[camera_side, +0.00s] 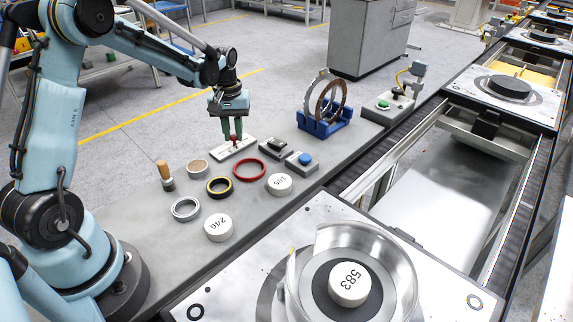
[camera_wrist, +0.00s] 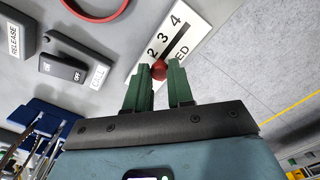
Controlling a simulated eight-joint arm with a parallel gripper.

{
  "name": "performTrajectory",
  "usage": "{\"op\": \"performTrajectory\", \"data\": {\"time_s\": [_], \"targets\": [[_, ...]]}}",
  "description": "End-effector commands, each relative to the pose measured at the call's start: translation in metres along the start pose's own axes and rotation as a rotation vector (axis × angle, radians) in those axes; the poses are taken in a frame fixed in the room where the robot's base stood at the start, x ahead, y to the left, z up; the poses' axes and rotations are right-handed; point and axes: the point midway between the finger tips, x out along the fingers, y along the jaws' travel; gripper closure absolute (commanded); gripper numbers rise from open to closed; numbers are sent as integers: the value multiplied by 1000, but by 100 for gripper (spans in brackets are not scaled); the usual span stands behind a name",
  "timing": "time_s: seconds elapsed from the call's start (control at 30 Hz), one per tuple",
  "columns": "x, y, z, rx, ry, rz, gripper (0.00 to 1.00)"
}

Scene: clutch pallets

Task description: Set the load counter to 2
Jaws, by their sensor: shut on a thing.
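The load counter is a white plate (camera_side: 219,155) with a dark slot, lying on the grey bench. In the wrist view the plate (camera_wrist: 197,22) shows the numbers 2, 3 and 4 and the letters "ED"; the rest is hidden behind my fingers. A red knob (camera_wrist: 158,70) sits in the slot, close to the 2 and on its side away from the 3. I cannot tell its exact mark. My gripper (camera_side: 233,138) points down over the plate, its green fingers (camera_wrist: 159,75) shut on the red knob.
An ON/OFF switch (camera_side: 273,150), a blue RELEASE button (camera_side: 305,158) and a red ring (camera_side: 250,170) lie close by. Several rings and the discs 246 (camera_side: 218,227) and 105 (camera_side: 279,184) are nearer. A blue stand (camera_side: 325,126) holds plates. Pallets stand along the right.

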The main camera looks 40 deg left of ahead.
Motion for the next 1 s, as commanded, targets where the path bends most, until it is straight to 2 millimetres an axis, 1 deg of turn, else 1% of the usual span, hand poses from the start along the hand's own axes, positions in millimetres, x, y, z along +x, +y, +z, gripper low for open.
{"op": "performTrajectory", "data": {"time_s": [0.1, 0.33, 0.37, 0.5, 0.53, 0.83, 0.93, 1.0], "targets": [[0, -4, 3, -2, 1, -2, 100], [0, -4, 3, -2, 1, -2, 100], [0, -4, 3, -2, 1, -2, 76], [0, -4, 3, -2, 1, -2, 55], [0, -4, 3, -2, 1, -2, 52], [-1, -4, 3, -1, 1, -1, 52], [-7, -3, 3, -1, 1, -1, 52], [-16, -4, 3, -1, 1, -1, 52]]}}
